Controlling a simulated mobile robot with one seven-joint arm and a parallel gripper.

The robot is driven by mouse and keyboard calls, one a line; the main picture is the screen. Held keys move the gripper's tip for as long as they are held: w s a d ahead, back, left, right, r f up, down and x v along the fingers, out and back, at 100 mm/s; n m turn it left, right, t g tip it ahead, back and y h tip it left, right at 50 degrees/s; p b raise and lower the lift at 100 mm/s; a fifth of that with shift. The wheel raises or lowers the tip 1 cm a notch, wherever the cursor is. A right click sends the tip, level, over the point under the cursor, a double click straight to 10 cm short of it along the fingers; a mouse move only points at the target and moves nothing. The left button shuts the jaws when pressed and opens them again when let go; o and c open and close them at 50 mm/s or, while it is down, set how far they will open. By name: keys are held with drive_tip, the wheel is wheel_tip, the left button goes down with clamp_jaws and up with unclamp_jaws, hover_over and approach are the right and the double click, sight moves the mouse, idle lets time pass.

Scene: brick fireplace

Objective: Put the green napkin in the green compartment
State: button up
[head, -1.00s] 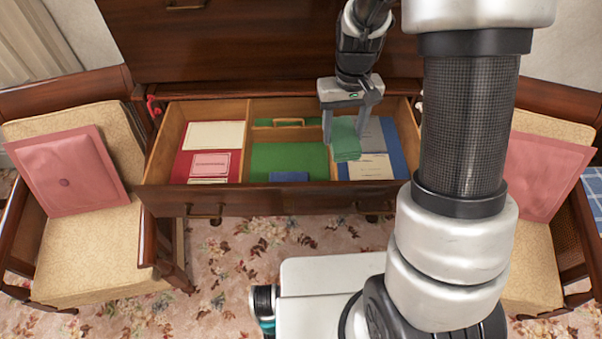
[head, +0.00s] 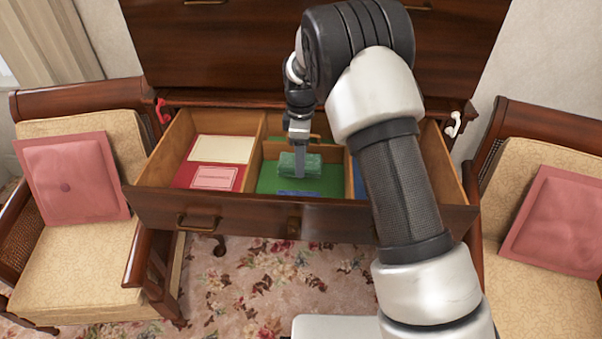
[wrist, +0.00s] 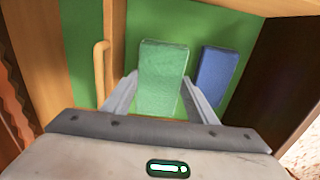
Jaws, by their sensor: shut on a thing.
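The green napkin (head: 289,166) is a folded, pale green block at the middle of the open drawer in the head view. My gripper (head: 300,172) is shut on it. In the wrist view the napkin (wrist: 161,75) lies between my two fingers (wrist: 160,95). It is over the green compartment (head: 328,183), whose green floor also shows in the wrist view (wrist: 215,30). I cannot tell whether the napkin touches that floor. A blue folded thing (wrist: 213,79) lies beside the napkin, in the same compartment.
Wooden dividers (head: 253,157) bound the green compartment. The red compartment (head: 207,177) at left holds a cream paper and a labelled card. The blue compartment (head: 360,184) at right is mostly hidden by my arm. Armchairs (head: 75,240) stand on both sides.

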drive_tip(key=shift+f, duration=2.05)
drive_tip(key=shift+f, duration=0.1)
drive_tip(key=o, duration=1)
